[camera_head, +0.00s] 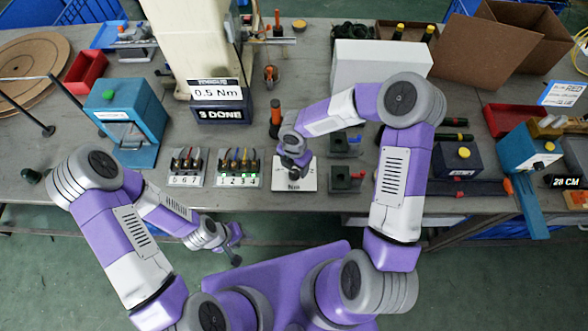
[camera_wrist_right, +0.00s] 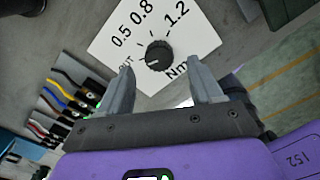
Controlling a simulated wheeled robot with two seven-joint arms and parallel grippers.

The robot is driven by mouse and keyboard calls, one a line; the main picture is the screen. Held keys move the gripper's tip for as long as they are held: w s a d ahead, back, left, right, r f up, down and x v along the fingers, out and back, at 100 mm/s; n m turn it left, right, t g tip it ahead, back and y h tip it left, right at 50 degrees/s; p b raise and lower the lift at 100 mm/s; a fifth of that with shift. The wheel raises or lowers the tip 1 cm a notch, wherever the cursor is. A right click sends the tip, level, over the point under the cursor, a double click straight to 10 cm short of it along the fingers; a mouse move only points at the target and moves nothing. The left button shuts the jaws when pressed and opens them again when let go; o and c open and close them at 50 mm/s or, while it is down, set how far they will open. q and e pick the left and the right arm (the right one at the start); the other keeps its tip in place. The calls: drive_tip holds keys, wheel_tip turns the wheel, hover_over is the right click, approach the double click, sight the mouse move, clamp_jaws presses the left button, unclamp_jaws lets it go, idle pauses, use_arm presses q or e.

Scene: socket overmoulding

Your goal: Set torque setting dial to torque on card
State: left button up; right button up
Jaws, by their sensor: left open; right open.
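The torque setting dial (camera_wrist_right: 158,55) is a black knob on a white plate (camera_wrist_right: 100,45) marked 0.5, 0.8, 1.2 and Nm. In the head view the plate (camera_head: 308,184) lies on the bench, and the dial is hidden under my right gripper (camera_head: 294,168). In the right wrist view my right gripper (camera_wrist_right: 163,90) is open, its two fingers apart with the dial just beyond them, not between the tips. The card (camera_head: 216,93) reads 0.5 Nm and stands above a "3 DONE" box. My left gripper (camera_head: 235,245) is open and empty in front of the bench edge.
Two racks with coloured wires, numbered 5 6 7 (camera_head: 187,168) and 1 2 3 4 (camera_head: 238,168), stand left of the plate. Dark green blocks (camera_head: 342,178) stand to its right. A blue press (camera_head: 125,118) is further left.

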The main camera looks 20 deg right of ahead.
sight(294, 173)
drive_tip(key=shift+f+b, duration=0.3)
drive_tip(key=shift+f, duration=1.5)
drive_tip(key=c, duration=1.1)
drive_tip(key=shift+o, duration=0.2)
drive_tip(key=m+b, duration=0.2)
drive_tip(key=m, duration=0.1)
drive_tip(key=shift+m+b, duration=0.3)
drive_tip(key=shift+m, duration=0.1)
drive_tip(key=shift+m+b, duration=1.25)
drive_tip(key=shift+m, duration=1.25)
